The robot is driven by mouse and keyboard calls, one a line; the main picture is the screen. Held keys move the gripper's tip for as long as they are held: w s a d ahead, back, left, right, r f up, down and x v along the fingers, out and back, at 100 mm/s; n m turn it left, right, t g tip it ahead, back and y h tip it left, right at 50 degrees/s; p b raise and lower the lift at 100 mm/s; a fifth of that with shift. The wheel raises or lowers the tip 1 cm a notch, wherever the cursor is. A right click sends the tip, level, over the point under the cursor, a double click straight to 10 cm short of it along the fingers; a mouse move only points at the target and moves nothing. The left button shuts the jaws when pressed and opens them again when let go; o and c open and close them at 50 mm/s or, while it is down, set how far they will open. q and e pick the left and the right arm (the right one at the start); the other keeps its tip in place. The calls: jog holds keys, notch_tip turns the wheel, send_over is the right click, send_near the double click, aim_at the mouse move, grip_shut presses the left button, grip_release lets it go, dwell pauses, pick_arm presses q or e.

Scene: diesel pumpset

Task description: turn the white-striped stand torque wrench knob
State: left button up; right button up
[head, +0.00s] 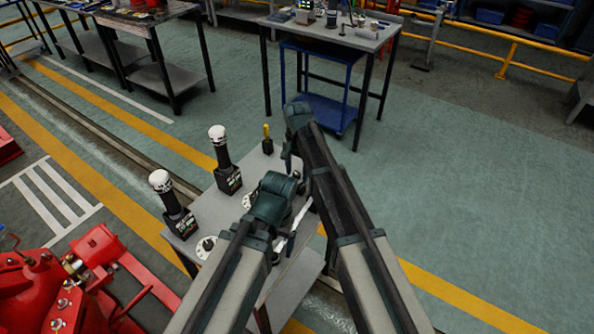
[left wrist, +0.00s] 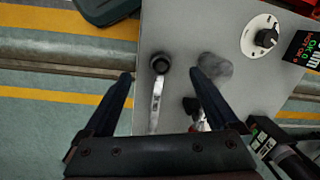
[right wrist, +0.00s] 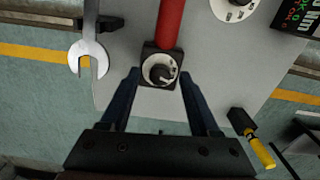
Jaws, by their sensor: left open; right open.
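A small dial with a black knob (right wrist: 160,73) sits on a black square base at the end of a red bar (right wrist: 171,25) in the right wrist view. My right gripper (right wrist: 159,76) is open, its fingers either side of this knob; contact cannot be told. My left gripper (left wrist: 161,76) is open over the grey tabletop (left wrist: 175,25), with a bright metal tool (left wrist: 157,95) with a dark round end between its fingers in the picture. Another dial knob (left wrist: 266,38) stands at upper right of the left wrist view. I cannot make out white stripes on any stand.
Two black stands with white-topped black posts (head: 219,150) (head: 163,185) stand on the small table. An open-ended spanner (right wrist: 89,55) and a yellow-and-black tool (right wrist: 252,138) flank my right gripper. Red machinery (head: 40,285) lies at lower left; open floor (head: 490,170) is at right.

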aim_at(297, 174)
notch_tip(297, 174, up, 14)
jog(key=p, duration=1.3)
jog(key=shift+f, duration=0.15)
jog(key=s+d+n, duration=0.6)
jog(key=s+d, duration=1.1)
jog(key=s, duration=0.5)
jog(key=s+a+f+n+h+b, duration=0.1)
jog(key=s+a, duration=0.4)
jog(key=a, duration=0.6)
jog(key=f+n, duration=0.1)
jog(key=n, duration=0.1)
jog(key=shift+n+b, duration=0.3)
jog(key=shift+b, duration=0.05)
jog(key=shift+a, duration=0.1)
